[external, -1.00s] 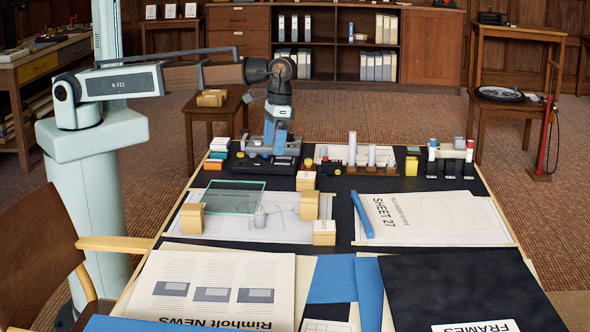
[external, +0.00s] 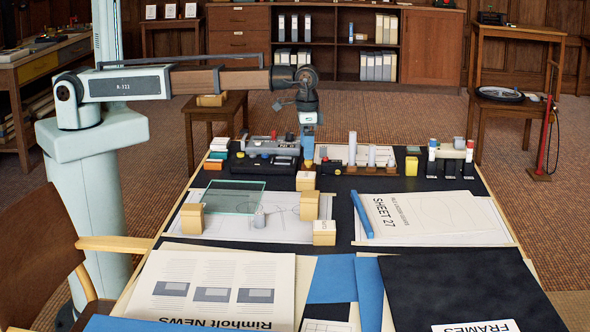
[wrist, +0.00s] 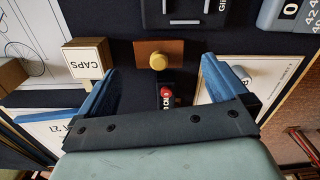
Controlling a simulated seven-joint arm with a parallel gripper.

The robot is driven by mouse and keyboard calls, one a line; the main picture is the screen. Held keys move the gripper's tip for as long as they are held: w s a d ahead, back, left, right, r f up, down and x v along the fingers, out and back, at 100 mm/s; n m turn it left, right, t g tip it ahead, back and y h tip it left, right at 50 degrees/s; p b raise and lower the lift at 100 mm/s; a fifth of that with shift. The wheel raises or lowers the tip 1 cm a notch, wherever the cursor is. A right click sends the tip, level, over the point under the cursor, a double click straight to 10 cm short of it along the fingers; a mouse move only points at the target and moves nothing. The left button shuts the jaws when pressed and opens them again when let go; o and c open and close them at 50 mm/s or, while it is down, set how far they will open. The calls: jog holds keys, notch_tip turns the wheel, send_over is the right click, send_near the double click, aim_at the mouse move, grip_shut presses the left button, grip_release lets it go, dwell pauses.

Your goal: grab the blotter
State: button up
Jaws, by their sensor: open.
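The blotter (wrist: 144,66) looks like a small brown wooden block with a round yellow knob on top, in the upper middle of the wrist view. In the external view it is small and hard to make out below my gripper. My gripper (wrist: 159,68) is open and empty. Its two blue fingers stand on either side of the knob, apart from it. In the external view my gripper (external: 308,152) points straight down over the back part of the table.
A small black item with a red top (wrist: 166,95) lies beside the blotter. A dark device (external: 265,165) is left of my gripper; cylinders on a wooden stand (external: 371,170) are right.

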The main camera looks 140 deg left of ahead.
aim_at(309, 161)
jog(key=shift+w+a+f, duration=0.1)
jog(key=shift+w+f, duration=0.05)
jog(key=shift+f, duration=1.3)
jog(key=shift+w+a+f, duration=0.1)
jog(key=shift+w+f, duration=0.05)
jog(key=shift+f, duration=1.3)
jog(key=c, duration=0.9)
jog(key=shift+c, duration=0.2)
